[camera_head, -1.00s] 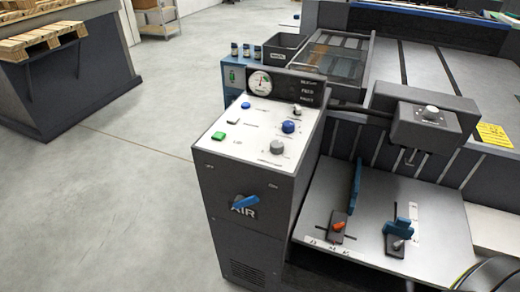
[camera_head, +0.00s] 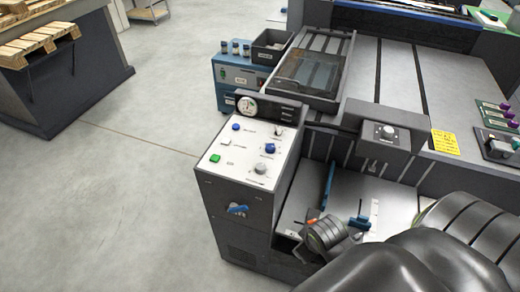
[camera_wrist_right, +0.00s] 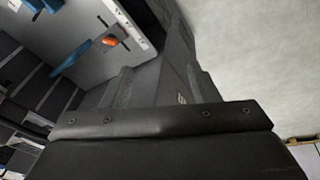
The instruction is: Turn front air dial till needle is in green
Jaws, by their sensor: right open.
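The front air dial is a blue knob (camera_head: 238,209) on the dark front face of the press's control cabinet (camera_head: 228,238). Its handle lies nearly sideways. The round white gauge (camera_head: 247,106) stands at the back of the cabinet top; its needle is too small to read against the coloured band. My right arm comes in from the lower right in the head view, its wrist over the feed plate, right of the dial and apart from it. In the right wrist view my right gripper (camera_wrist_right: 162,82) is open, with nothing between its fingers. My left gripper is out of view.
The cabinet top holds a green button (camera_head: 215,158) and several knobs. Right of the cabinet, the feed plate (camera_head: 292,212) has blue guides and an orange lever (camera_wrist_right: 108,40). Open floor (camera_head: 120,190) lies left of the cabinet. A pallet bench (camera_head: 60,90) stands at far left.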

